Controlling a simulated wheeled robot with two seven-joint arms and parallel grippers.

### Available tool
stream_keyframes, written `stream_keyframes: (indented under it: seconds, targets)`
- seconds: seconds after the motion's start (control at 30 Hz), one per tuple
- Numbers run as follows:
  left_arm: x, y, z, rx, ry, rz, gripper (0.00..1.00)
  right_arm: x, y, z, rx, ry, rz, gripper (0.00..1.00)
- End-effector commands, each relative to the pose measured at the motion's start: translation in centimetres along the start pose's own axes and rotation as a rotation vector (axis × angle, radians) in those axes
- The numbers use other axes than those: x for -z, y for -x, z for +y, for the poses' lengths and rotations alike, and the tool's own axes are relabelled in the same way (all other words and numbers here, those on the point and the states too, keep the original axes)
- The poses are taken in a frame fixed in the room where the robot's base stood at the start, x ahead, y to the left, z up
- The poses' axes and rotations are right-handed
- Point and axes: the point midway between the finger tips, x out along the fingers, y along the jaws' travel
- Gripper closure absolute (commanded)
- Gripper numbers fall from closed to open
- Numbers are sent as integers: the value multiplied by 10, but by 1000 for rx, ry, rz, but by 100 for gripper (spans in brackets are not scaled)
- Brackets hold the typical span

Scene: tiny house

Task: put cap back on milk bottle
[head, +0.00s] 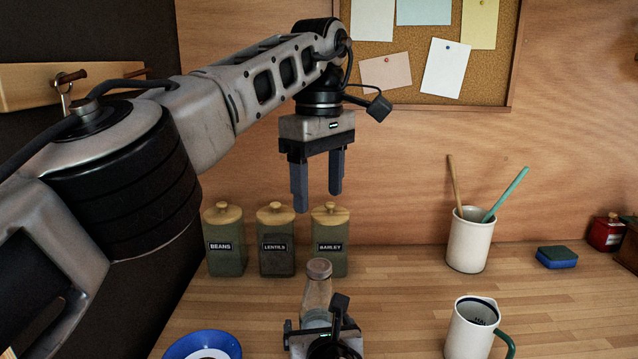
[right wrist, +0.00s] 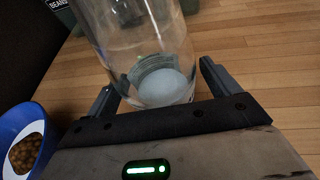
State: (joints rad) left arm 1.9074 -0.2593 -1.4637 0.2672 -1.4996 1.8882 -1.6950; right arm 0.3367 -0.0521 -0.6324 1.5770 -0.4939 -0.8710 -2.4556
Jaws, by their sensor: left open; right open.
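A clear glass bottle (head: 317,296) stands on the wooden counter at the lower middle of the head view. Its top (head: 318,268) is a greyish round piece; I cannot tell whether it is a cap or the bare mouth. My left gripper (head: 318,200) is open and empty, pointing down above the bottle. My right gripper (right wrist: 160,90) is open, low at the bottle, with one finger on either side of the glass. In the right wrist view, the bottle (right wrist: 135,45) shows a pale round bottom; its top is out of frame. No separate cap is visible.
Beans (head: 225,242), lentils (head: 276,242) and barley (head: 329,238) canisters stand behind the bottle. A blue bowl (head: 226,340) is at front left, a white mug (head: 463,333) at front right. A utensil crock (head: 467,245) and blue sponge (head: 556,257) are farther back. Counter between bottle and mug is clear.

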Motion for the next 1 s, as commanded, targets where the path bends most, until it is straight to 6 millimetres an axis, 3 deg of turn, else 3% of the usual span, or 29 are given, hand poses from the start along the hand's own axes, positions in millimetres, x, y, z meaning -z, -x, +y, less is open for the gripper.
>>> stream_keyframes:
  seconds: [0.17,0.5,0.7,1.0]
  targets:
    - [0,2,0,0,0,0,37,0,19,0,0,2,-1,12]
    - [0,5,0,0,0,0,37,0,100,0,-2,1,-1,12]
    - [0,5,0,0,0,0,37,1,138,0,-1,0,1,12]
    - [0,5,0,0,0,0,37,1,159,0,0,0,1,12]
